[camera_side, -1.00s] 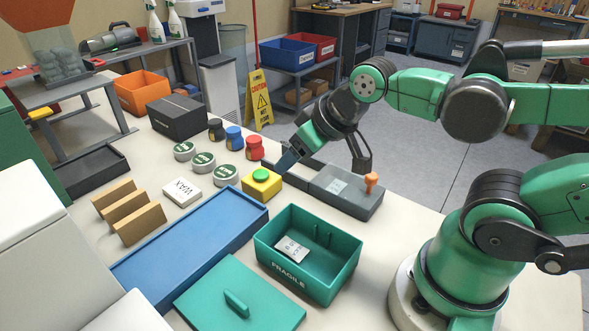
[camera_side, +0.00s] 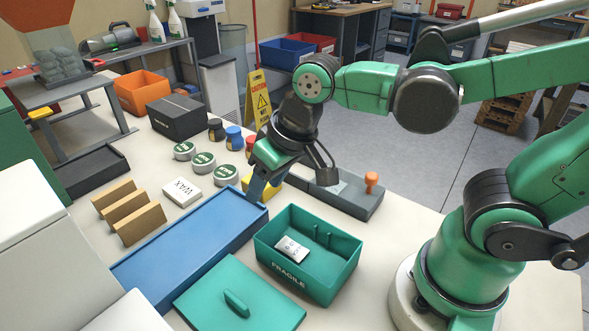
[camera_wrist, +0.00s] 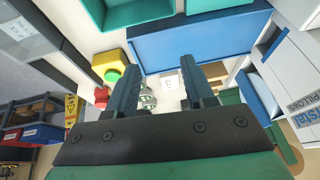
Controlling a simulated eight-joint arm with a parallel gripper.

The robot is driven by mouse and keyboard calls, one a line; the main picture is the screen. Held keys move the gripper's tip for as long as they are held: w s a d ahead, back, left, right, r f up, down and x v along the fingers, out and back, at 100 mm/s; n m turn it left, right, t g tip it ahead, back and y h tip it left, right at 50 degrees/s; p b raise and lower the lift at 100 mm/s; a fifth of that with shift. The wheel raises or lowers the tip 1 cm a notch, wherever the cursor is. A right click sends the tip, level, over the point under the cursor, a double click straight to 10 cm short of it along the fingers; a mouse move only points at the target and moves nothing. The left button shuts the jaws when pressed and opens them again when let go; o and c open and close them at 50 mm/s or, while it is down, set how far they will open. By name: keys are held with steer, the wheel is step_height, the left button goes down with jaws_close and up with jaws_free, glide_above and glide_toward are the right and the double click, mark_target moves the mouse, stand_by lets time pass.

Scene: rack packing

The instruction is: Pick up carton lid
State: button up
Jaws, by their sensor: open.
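The carton lid (camera_side: 205,292) is a flat green panel with a raised bar handle (camera_side: 236,304). It lies flat on the table at the front in the side view, beside the green open carton (camera_side: 285,277) marked FRAGILE. A small white packet (camera_side: 291,249) is inside the carton. My gripper (camera_side: 263,191) is open above the far end of the blue tray, well behind the lid. In the wrist view, my gripper (camera_wrist: 159,66) has two separate fingers with nothing held between them.
The long blue tray (camera_side: 170,267) runs beside the lid and carton. A white WAX box (camera_side: 182,192), green-topped tins (camera_side: 203,160) and brown dividers (camera_side: 131,213) stand left of it. A grey block with an orange knob (camera_side: 371,180) sits behind the carton.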

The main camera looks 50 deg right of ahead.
mark_target(235, 299)
steer(key=s+a+f+g, duration=0.1)
steer(key=a, duration=0.2)
steer(key=s+a+f+g, duration=0.1)
steer(key=a, duration=0.3)
steer(key=s+a+f+g+h, duration=0.1)
steer(key=a+f+g, duration=0.1)
steer(key=a, duration=0.2)
steer(key=shift+s, duration=0.15)
steer(key=shift+s+a+f, duration=0.1)
steer(key=shift+a+f, duration=0.15)
steer(key=shift+f, duration=2.7)
jaws_close()
